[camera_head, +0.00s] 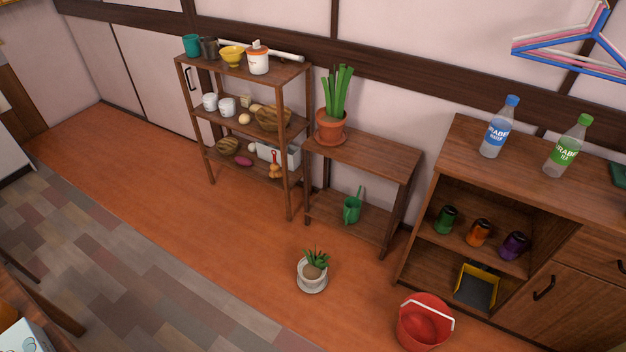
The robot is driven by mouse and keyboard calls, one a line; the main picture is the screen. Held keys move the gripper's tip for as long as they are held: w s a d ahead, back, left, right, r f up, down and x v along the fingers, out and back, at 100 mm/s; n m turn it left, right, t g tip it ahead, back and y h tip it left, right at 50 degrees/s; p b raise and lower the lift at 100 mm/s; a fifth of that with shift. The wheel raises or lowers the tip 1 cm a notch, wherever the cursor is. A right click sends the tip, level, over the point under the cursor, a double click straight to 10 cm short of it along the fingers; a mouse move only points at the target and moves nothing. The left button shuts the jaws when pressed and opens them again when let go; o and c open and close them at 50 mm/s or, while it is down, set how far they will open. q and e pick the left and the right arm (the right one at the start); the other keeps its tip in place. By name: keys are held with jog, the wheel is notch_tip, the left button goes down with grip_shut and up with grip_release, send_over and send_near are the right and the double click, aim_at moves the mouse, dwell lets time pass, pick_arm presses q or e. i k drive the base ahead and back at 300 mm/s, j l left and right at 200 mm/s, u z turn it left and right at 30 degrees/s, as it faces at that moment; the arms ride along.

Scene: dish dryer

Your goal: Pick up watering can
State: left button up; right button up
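A small green watering can (352,209) stands on the lower shelf of a low two-tier wooden stand (345,222). Its thin spout or handle points up toward the upper board. Nothing visible covers it from the front. Neither of my grippers shows in the head view.
A terracotta pot (331,128) with a tall plant stands on the stand's upper board. A white potted plant (313,270) and a red bucket (424,322) stand on the floor in front. A shelf rack (288,175) is left, a cabinet (433,166) right. The wooden floor at left is clear.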

aim_at(352, 205)
jog(key=i+j+u, duration=0.1)
jog(key=i, duration=0.45)
jog(key=i+j+u, duration=0.1)
jog(key=i, duration=0.45)
jog(key=j, duration=0.1)
